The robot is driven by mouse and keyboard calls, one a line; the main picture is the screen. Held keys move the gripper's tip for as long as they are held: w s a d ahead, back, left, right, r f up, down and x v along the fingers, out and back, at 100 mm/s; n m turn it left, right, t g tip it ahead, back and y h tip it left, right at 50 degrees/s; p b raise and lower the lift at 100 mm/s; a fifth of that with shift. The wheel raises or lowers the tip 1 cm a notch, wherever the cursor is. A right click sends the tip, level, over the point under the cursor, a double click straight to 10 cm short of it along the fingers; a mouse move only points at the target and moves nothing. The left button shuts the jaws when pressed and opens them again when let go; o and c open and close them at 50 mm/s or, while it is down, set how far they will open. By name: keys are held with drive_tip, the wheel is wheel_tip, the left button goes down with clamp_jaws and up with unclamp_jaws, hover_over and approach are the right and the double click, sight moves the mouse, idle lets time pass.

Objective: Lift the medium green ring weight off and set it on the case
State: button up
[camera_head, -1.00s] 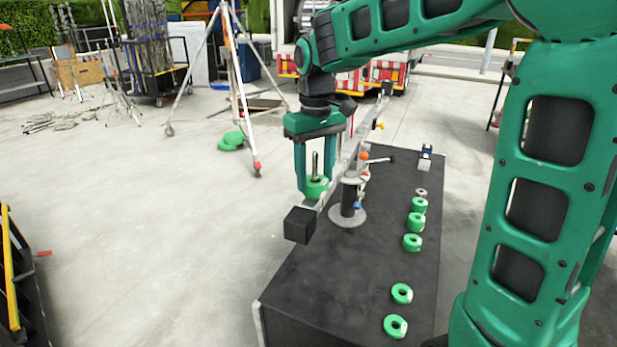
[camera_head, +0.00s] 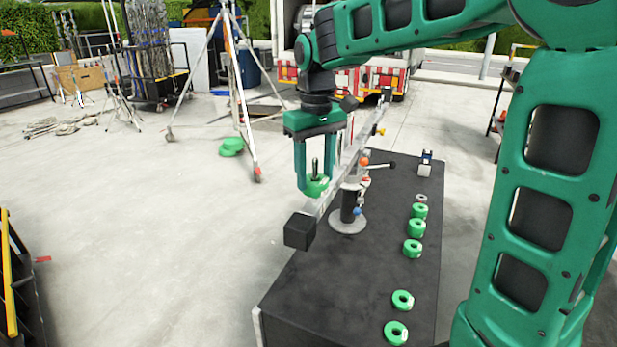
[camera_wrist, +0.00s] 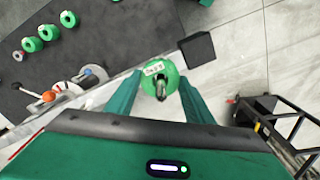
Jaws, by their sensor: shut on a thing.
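A green ring weight (camera_head: 316,187) sits around an upright metal pin on the balance beam (camera_head: 338,182). My gripper (camera_head: 316,183) points down over the pin and is shut on this ring. In the wrist view the ring (camera_wrist: 160,78) lies between my two fingertips, with a white label and the pin through its hole. The case (camera_head: 330,285) is black, with a flat top. Several other green rings (camera_head: 413,249) stand in a row along the right side of its top.
The beam's round-based stand (camera_head: 348,220) rises from the case. A black block (camera_head: 300,231) ends the beam near me. A tripod (camera_head: 240,100) stands behind on the left.

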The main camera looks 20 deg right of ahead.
drive_tip(key=shift+r, duration=2.25)
drive_tip(key=shift+r, duration=0.15)
drive_tip(key=shift+r, duration=6.6)
